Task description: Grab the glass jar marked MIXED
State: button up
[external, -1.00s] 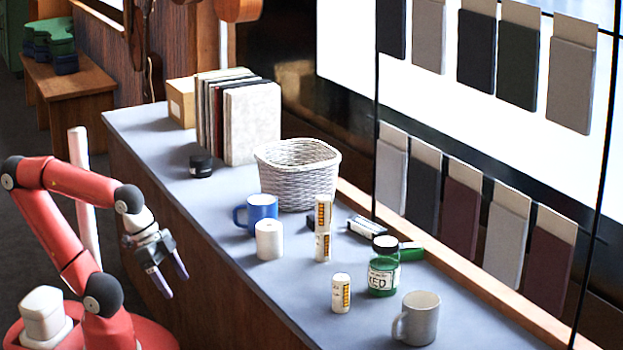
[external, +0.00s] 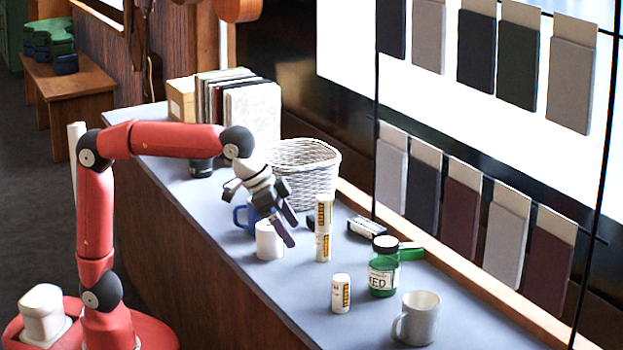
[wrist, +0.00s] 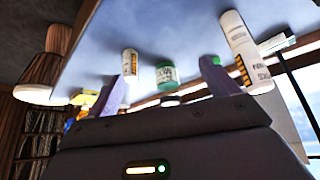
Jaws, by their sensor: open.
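The glass jar (external: 383,268) with green contents, a black lid and a white label ending in "ED" stands upright on the counter, right of centre. In the wrist view the green jar (wrist: 166,82) shows between the two fingers, some way beyond them. My gripper (external: 291,226) is open and empty, above the counter near the white cylinder and the stacked white tubes, to the left of the jar and apart from it. My gripper's purple fingers (wrist: 168,80) also show in the wrist view.
Stacked white tubes (external: 323,229) stand between my gripper and the jar. A short white tube (external: 340,293) and a grey mug (external: 417,318) flank the jar. A green-handled item (external: 411,252) lies behind it. A white cylinder (external: 269,240), blue mug (external: 241,214) and wicker basket (external: 305,175) stand left.

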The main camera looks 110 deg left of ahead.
jog(key=n+y, duration=0.1)
send_near(381, 256)
jog(key=a+f, duration=0.2)
jog(key=f, duration=0.1)
jog(key=shift+a+f+p, duration=0.1)
jog(key=shift+f+p, duration=0.2)
jog(key=shift+p, duration=0.05)
jog(key=shift+n, duration=0.3)
jog(key=x, duration=0.8)
jog(key=shift+w+a+r, duration=0.2)
jog(key=shift+w+a, duration=0.05)
jog(key=shift+w, duration=0.1)
jog(key=c, duration=1.1)
jog(key=shift+c, duration=0.9)
jog(key=shift+r, duration=0.15)
